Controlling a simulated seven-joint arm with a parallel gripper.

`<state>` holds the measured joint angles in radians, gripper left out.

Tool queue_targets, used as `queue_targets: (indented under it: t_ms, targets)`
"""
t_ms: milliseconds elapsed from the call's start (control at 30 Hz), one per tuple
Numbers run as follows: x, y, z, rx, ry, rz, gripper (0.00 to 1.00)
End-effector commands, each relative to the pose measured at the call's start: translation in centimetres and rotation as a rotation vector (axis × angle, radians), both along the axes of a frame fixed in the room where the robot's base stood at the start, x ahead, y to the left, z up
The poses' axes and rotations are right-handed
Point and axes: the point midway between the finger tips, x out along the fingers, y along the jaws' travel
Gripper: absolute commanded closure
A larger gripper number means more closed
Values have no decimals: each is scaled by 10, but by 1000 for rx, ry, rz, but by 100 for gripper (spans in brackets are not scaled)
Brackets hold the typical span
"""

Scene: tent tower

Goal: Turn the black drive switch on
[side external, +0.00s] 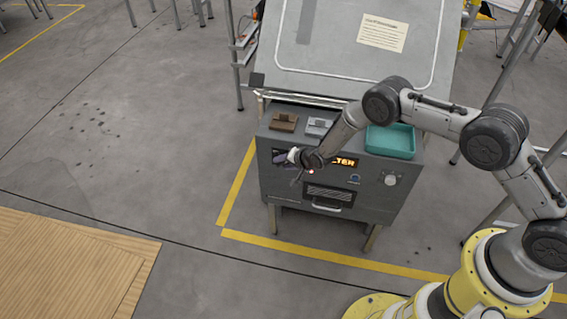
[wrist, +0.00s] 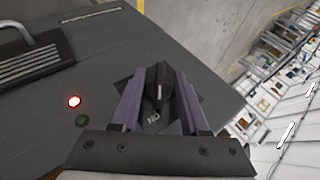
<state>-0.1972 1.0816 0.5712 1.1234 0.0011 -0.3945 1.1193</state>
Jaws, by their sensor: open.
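The black drive switch (wrist: 156,75) shows in the wrist view as a raised black knob with a pale pointer line, on a dark base plate with small white lettering beside it. My gripper (wrist: 159,84) is open, with one purple finger on each side of the knob. I cannot tell whether the fingers touch it. In the side external view my gripper (side external: 297,168) is at the left part of the grey cabinet's (side external: 280,196) front face, and the switch is hidden there.
A red lamp (wrist: 74,101) is lit beside a dark green lamp (wrist: 82,120). The front also has an orange display (side external: 345,161), a handle (side external: 327,207) and a pale knob (side external: 391,180). A teal tray (side external: 391,153) and brown (side external: 283,124) and grey blocks (side external: 318,127) stand on top.

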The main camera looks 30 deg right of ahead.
Motion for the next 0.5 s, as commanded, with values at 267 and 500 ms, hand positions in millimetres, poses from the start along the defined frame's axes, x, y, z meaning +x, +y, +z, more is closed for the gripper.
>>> queue_targets:
  t_ms: [267, 500]
  targets:
    - [3, 0, -3, 0, 0, 0, 55]
    - [2, 1, -3, 0, 0, 0, 82]
